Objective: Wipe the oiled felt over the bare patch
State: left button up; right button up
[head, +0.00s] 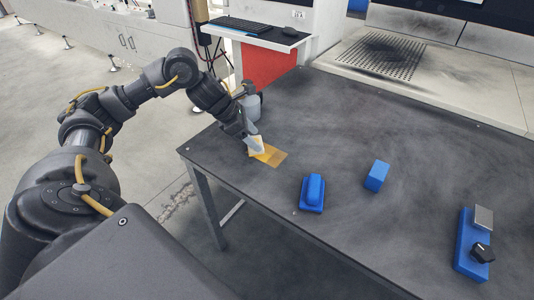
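The felt (257,149), a small pale cream piece, is at my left gripper's fingertips, over the left part of an orange-brown rectangle. I take this rectangle as the patch (274,157); it lies flat near the left edge of the dark table. My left gripper (254,142) points down and appears shut on the felt. The fingers are small here and partly cover it. The felt looks to be on or just above the patch; I cannot tell if it touches. My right gripper is not in view.
A grey container (253,106) stands close behind my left gripper. The table's middle is clear.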

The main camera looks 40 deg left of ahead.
pick_arm(q)
jog(key=shift+d+p, duration=0.7)
jog(key=shift+d, duration=1.55)
jog(key=shift+d+p, duration=0.5)
jog(key=shift+d, duration=0.4)
jog(key=shift+d+p, duration=0.35)
jog(key=shift+d, duration=0.8)
jog(key=shift+a+f+b, duration=0.2)
jog(key=shift+a+b, duration=0.75)
jog(key=shift+a, duration=0.65)
jog(key=shift+a+r, duration=0.1)
jog(key=shift+a, duration=0.6)
